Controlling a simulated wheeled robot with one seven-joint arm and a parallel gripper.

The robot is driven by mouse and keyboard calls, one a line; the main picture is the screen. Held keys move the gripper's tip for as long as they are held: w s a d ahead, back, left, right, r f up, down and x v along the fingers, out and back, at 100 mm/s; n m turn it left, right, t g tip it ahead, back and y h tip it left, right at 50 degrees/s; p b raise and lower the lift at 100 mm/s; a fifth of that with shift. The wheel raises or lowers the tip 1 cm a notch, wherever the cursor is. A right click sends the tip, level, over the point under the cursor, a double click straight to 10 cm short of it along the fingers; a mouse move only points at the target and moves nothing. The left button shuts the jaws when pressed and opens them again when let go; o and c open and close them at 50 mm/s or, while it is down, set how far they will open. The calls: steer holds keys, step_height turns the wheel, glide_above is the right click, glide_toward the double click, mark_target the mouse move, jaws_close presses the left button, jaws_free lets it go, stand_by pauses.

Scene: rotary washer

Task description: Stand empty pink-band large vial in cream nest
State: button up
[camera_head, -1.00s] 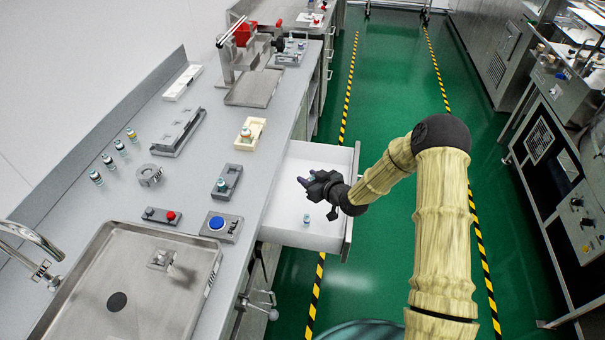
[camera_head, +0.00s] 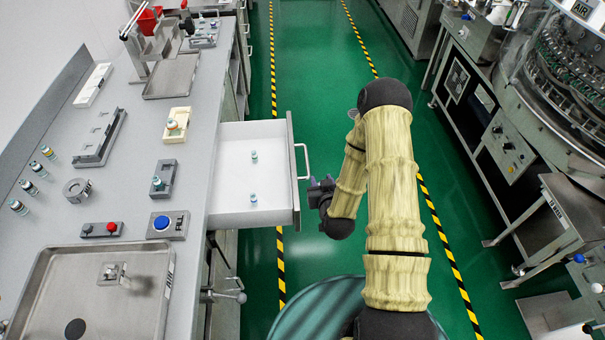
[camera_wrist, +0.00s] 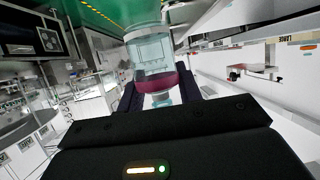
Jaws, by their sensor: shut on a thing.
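My gripper (camera_head: 320,190) is right of the open drawer, over the green floor. In the wrist view my gripper (camera_wrist: 160,98) is shut on a clear, empty-looking large vial (camera_wrist: 152,52) with a dark pink band, held between the fingers. I cannot make out the vial in the head view. A cream nest (camera_head: 175,137) lies on the bench, left of the drawer, and a small item with an orange-red part (camera_head: 172,124) sits on it. A longer cream block (camera_head: 93,85) lies farther back at the left.
The open white drawer (camera_head: 228,180) holds two small vials and juts out between bench and gripper. A grey nest (camera_head: 166,170) with a vial, a blue button (camera_head: 161,222) and a steel tray (camera_head: 150,262) stand nearby. Several vials line the bench's left side.

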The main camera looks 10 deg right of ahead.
steer(key=shift+a+r, duration=0.1)
steer(key=shift+a, duration=0.2)
step_height(320, 180, down, 10)
steer(key=b, duration=1)
steer(key=shift+w, duration=0.15)
